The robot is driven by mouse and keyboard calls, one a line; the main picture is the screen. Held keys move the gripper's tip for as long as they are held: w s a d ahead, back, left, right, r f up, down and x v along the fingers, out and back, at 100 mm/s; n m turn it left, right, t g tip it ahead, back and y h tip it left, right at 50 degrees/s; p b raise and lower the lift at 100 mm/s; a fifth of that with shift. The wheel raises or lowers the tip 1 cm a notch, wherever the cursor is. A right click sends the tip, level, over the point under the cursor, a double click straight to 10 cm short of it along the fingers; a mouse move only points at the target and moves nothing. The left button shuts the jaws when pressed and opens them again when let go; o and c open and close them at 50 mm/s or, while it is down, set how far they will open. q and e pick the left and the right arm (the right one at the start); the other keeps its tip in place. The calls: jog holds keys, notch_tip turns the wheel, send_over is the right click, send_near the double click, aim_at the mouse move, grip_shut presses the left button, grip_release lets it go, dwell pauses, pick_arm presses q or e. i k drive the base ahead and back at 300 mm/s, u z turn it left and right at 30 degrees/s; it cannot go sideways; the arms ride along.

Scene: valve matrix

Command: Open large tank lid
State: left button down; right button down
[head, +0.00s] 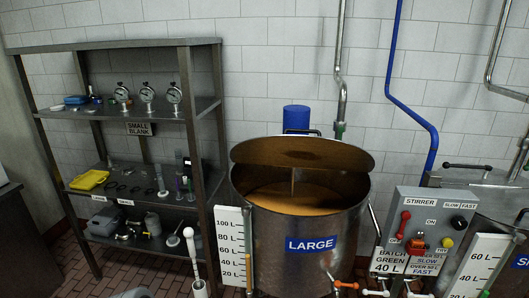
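The large tank (270,222) is a steel cylinder with a blue LARGE label, standing in the middle right of the head view. Its round lid (330,157) is raised above the rim and tilted, with its brownish underside facing me. A dark handle (302,132) shows at the lid's far edge. Through the gap I see orange-brown liquid (300,201) and a thin vertical shaft (293,182). Neither of my grippers is in view, and nothing is seen touching the lid.
A stirrer control box (432,222) stands right of the tank, beside another steel tank. A white level scale (230,245) is at the tank's left front. Metal shelves (150,110) with gauges and tools stand left. A white-handled brush (190,245) stands between. Pipes run along the tiled wall.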

aim_at(303, 151)
jog(key=u, duration=0.7)
jog(key=i, duration=0.4)
jog(key=z, duration=1.4)
